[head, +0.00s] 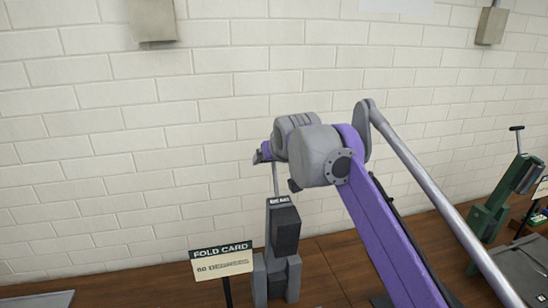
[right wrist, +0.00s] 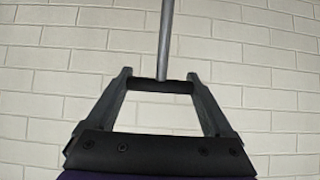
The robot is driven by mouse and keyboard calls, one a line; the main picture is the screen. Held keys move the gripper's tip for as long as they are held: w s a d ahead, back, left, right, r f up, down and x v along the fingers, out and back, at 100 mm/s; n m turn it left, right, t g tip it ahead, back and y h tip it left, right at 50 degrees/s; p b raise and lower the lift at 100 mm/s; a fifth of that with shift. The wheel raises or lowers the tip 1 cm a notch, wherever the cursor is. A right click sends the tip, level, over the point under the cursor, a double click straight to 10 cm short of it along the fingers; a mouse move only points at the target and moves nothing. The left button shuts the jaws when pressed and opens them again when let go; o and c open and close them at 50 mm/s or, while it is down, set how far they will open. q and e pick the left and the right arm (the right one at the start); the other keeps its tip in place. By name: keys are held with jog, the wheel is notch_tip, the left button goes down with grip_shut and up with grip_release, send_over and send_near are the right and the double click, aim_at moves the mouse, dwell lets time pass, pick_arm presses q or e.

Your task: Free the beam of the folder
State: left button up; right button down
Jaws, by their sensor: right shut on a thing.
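The folder (head: 285,235) is a grey and dark machine standing on a wooden surface, with a small label that seems to read BEAM on its top. A thin grey lever rod (head: 275,180) rises from it. My right gripper (head: 263,153) is at the rod's upper end, with the purple arm reaching in from the right. In the right wrist view, its fingers (right wrist: 160,84) are shut on a black crossbar handle (right wrist: 162,87), one at each end, and the rod (right wrist: 166,40) runs from the bar's middle. The handle is mostly hidden in the head view. My left gripper is not in view.
A sign headed FOLD CARD (head: 222,262) stands left of the folder; its lower line is hard to read, perhaps 60 degrees. A green machine (head: 502,200) with a T-shaped lever stands at the right. A white brick wall (head: 130,110) rises behind.

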jog(key=shift+w+a, duration=0.1)
jog(key=shift+w, duration=0.25)
grip_release()
jog(key=v, duration=1)
jog(key=shift+s+r, duration=0.25)
jog(key=shift+r, duration=0.05)
